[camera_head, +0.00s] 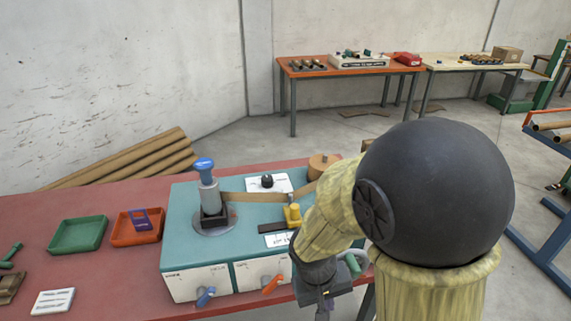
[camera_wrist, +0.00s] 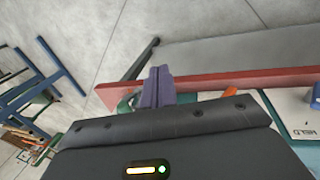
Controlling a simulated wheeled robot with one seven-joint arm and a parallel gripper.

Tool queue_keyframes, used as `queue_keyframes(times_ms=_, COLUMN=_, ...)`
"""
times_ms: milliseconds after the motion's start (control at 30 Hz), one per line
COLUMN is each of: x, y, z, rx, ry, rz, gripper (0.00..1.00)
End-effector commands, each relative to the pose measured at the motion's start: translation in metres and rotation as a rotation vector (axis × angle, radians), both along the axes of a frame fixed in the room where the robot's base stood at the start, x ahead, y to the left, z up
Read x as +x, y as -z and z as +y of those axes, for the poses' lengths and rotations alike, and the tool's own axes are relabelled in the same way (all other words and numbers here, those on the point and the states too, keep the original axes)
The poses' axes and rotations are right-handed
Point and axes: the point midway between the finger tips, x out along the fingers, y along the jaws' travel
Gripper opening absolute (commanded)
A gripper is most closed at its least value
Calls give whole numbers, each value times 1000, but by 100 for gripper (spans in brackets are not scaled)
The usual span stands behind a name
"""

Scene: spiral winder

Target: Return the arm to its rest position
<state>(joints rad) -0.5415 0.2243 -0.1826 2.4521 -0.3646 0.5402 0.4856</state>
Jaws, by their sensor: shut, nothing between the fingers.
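My gripper (camera_head: 325,301) hangs low at the front right corner of the spiral winder (camera_head: 250,221), pointing down by the red table's edge. In the wrist view its two purple fingers (camera_wrist: 158,86) are closed together with nothing between them. My arm's large dark joint and yellow links fill the right of the head view and hide part of the winder's right end. The winder has a teal top, white front panels, a blue-topped spindle (camera_head: 206,185) and a brown strip (camera_head: 255,197) running to the right.
The red table (camera_head: 35,215) holds a green tray (camera_head: 78,235), an orange tray (camera_head: 137,236) with a purple piece, and a white card (camera_head: 53,301). A blue lever (camera_head: 206,296) and an orange lever (camera_head: 273,285) stick out from the winder's front. A green handle (camera_head: 352,263) is close to my gripper.

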Motion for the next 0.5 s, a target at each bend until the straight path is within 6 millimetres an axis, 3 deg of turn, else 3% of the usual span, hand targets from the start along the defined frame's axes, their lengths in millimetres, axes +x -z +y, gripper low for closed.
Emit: queue_keyframes(times_ms=500, x=3, y=-57, z=-61, rx=243, ry=165, rz=-193, gripper=0)
